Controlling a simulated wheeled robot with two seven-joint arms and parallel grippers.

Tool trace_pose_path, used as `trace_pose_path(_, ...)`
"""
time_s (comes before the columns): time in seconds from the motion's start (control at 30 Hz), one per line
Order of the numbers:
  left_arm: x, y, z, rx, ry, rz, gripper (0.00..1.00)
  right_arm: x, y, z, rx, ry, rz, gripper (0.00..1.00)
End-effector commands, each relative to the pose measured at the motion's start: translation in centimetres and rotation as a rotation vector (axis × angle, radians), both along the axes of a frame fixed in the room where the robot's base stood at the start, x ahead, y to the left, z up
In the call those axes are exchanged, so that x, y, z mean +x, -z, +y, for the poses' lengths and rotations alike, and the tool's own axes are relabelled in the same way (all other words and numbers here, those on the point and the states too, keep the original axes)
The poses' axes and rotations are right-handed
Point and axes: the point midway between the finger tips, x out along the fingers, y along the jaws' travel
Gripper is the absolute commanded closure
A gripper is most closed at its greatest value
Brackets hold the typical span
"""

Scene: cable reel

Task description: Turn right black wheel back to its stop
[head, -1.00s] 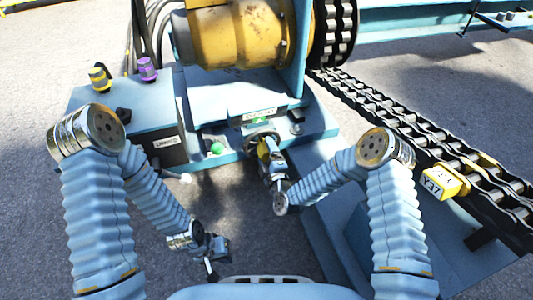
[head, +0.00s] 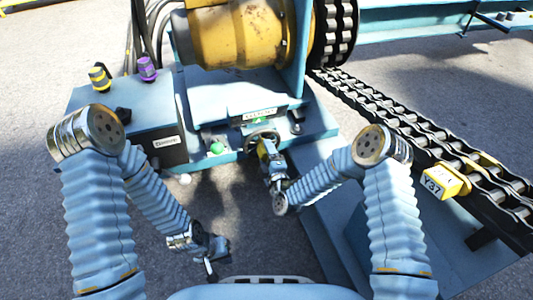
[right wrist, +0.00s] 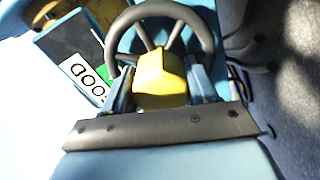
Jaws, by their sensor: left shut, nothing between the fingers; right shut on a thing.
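The right black wheel (head: 262,134) sits on the front of the blue machine base, below a small label plate. In the right wrist view its dark rim (right wrist: 113,50) and spokes show, with a yellow block (right wrist: 160,78) in front of the hub. My right gripper (head: 264,150) is at the wheel; in the right wrist view its blue fingers (right wrist: 161,88) stand on either side of the yellow block and are shut on it. The lower part of the rim is hidden. My left gripper (head: 211,272) is shut and empty, low over the ground, away from the machine.
A label plate (right wrist: 84,78) with a green patch is beside the wheel. A green ball-shaped knob (head: 217,148) is left of the wheel. A blue box (head: 120,105) with yellow and purple caps stands further left. A heavy chain (head: 410,135) runs along the right, with a yellow tag (head: 438,182).

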Motion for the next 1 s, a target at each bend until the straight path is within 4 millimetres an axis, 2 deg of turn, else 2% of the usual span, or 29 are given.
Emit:
trace_pose_path(0.27,0.0,1.3,-0.1,-0.002,0.002,0.002,1.00,-0.1,0.2,0.2,-0.184,-0.004,-0.062,0.97)
trace_pose_path(1.0,0.1,6.3,-0.2,-0.003,-0.001,-0.003,1.00,-0.1,0.2,0.1,-0.852,-0.001,-0.279,0.97)
